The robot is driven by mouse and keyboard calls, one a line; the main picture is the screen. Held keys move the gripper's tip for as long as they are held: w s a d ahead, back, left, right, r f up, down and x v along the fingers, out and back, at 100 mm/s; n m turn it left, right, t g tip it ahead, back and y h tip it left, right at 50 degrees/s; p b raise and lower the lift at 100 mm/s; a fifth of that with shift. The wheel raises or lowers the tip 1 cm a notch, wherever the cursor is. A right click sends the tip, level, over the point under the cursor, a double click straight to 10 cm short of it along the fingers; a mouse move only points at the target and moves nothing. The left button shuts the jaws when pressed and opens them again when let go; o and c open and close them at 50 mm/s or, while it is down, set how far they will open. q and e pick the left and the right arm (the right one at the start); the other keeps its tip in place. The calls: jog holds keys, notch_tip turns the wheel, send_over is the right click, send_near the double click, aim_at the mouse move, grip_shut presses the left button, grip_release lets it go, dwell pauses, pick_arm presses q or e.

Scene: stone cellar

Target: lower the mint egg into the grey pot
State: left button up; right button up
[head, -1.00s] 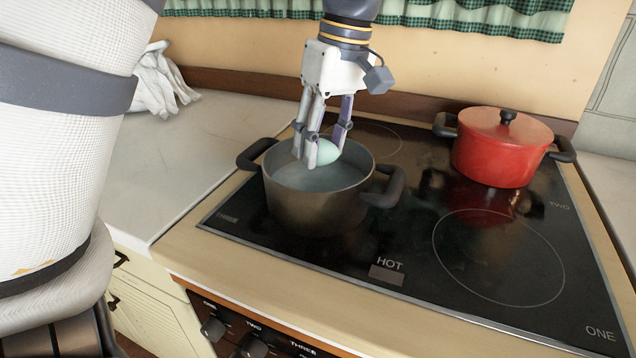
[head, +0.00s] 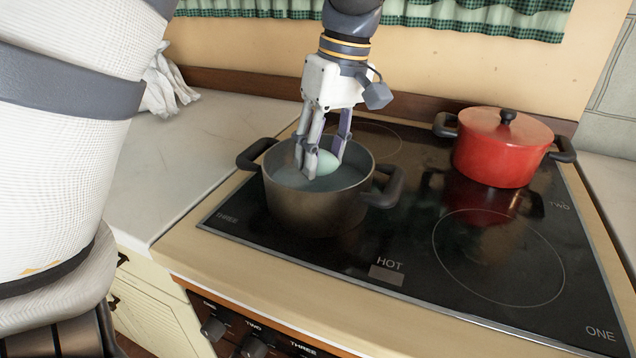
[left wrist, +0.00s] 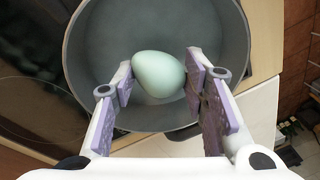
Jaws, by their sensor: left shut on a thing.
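The mint egg (head: 327,162) is between the fingers of my left gripper (head: 322,166), which is shut on it. The egg and fingertips are inside the mouth of the grey pot (head: 318,208), below the level of its far rim. In the left wrist view the egg (left wrist: 159,75) sits between the purple finger pads, with the pot's interior (left wrist: 115,45) behind it. The pot seems to hold water; I cannot tell whether the egg touches it. My right gripper is in neither view.
A red lidded pot (head: 500,150) stands at the back right. A pale counter (head: 190,150) with a white cloth (head: 165,85) lies to the left. The front right burner is clear.

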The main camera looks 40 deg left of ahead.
pick_arm(q)
jog(key=o, duration=0.9)
